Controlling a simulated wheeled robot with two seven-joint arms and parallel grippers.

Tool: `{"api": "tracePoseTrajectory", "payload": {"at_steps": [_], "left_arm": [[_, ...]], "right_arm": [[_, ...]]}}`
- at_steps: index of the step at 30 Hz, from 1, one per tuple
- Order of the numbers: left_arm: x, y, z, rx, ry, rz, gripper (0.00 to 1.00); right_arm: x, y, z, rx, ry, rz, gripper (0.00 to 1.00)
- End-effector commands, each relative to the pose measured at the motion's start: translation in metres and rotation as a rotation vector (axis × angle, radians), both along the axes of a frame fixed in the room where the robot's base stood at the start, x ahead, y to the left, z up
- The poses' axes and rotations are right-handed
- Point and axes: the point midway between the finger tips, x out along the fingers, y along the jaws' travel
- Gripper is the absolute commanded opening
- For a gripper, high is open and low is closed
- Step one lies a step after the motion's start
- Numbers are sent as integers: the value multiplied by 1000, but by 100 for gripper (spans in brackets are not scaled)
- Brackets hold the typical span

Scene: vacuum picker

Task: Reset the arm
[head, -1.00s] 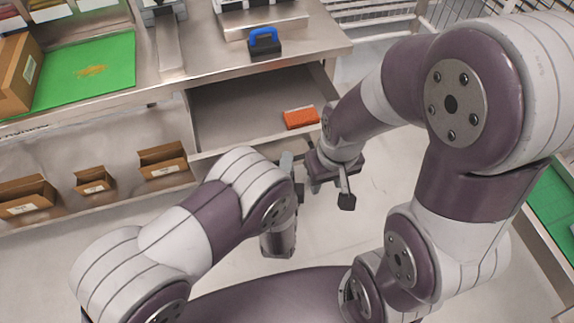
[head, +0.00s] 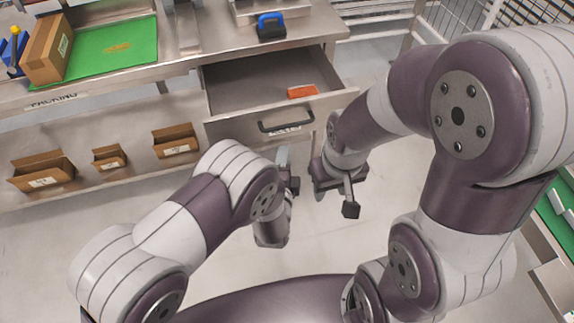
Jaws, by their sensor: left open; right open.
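My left arm comes in from the left, and its gripper (head: 287,170) is in front of the open drawer, empty as far as I can see. Most of its jaws are hidden by the wrist. My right arm comes in from the right, and its gripper (head: 335,193) is open and empty, just right of the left gripper. Both grippers are over the floor, apart from the drawer front (head: 240,127) in the picture.
The open drawer holds an orange item (head: 302,91). A blue-handled tool (head: 271,25) stands on the steel counter (head: 215,42). A green mat (head: 125,55) and a cardboard box (head: 47,48) are at left. Several small boxes (head: 175,141) sit on the lower shelf. Floor is clear.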

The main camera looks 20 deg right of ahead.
Motion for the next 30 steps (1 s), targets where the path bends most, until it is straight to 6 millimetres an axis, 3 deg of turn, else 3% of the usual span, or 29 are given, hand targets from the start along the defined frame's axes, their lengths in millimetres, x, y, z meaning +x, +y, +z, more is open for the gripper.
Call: {"api": "tracePoseTrajectory", "payload": {"at_steps": [20,23,24,26,28,30], "left_arm": [[2,0,-1,-33,21,7,40],[-15,3,-39,-143,271,39,40],[-33,9,-64,-179,448,70,40],[-63,22,-78,-255,754,184,40],[-88,64,-54,-352,1064,440,40],[-113,120,-10,-438,1273,749,40]], "right_arm": [[0,0,1,0,0,0,43],[0,0,1,0,0,0,43],[0,0,1,0,0,0,43],[0,0,5,0,0,0,43],[0,0,17,0,0,0,43],[0,0,28,0,0,0,43]]}}
